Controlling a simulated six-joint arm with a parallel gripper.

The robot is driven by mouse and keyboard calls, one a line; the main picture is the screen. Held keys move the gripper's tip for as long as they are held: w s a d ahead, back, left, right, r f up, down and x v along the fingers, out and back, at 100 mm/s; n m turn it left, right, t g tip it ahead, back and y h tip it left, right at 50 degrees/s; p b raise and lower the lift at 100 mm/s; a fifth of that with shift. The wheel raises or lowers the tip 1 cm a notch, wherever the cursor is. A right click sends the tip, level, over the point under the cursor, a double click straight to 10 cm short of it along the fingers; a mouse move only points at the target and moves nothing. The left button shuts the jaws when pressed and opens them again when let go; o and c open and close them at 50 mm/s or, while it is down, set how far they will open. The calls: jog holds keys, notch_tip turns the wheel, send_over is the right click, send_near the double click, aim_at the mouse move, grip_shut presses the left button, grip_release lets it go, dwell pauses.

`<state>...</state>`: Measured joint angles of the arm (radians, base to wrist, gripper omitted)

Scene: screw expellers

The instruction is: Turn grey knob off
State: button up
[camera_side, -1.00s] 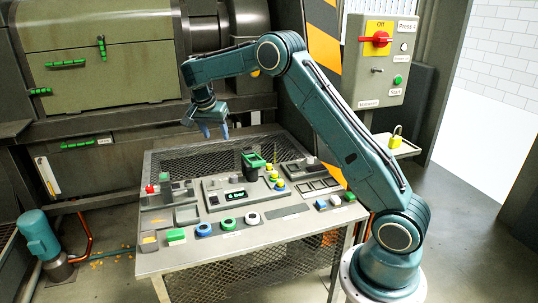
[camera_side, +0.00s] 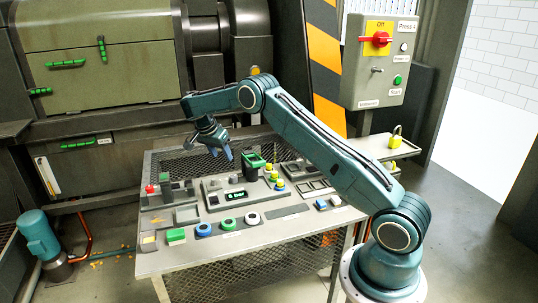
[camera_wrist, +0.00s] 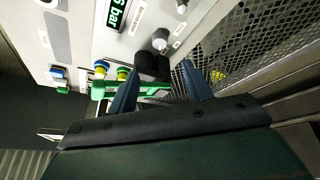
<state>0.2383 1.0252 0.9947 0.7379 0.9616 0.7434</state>
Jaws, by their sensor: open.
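A small grey knob (camera_side: 233,179) stands on the middle console, above its dark display. A grey knob with a pale top (camera_wrist: 160,38) also shows in the wrist view, near the green-lit display (camera_wrist: 115,14); I take it to be the same one. My gripper (camera_side: 210,149) is open and empty above the back left part of the table, higher than the knob and apart from it. In the wrist view my gripper (camera_wrist: 160,66) has its fingers spread, with the grey knob beyond their tips.
A black post with a green handle (camera_side: 253,161) stands right of the knob, close to my gripper. Yellow and blue buttons (camera_side: 276,179) are further right. A red button (camera_side: 150,188) sits at the table's left. Ring-shaped controls (camera_side: 228,223) line the front. Mesh (camera_side: 190,163) covers the back.

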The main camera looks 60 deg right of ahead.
aim_at(233, 176)
jog(key=x, duration=1.3)
jog(key=shift+a, duration=0.15)
jog(key=c, duration=1)
jog(key=shift+r+n+t, duration=0.1)
jog(key=shift+n+t, duration=0.5)
jog(key=shift+n, duration=0.9)
jog(key=o, duration=1)
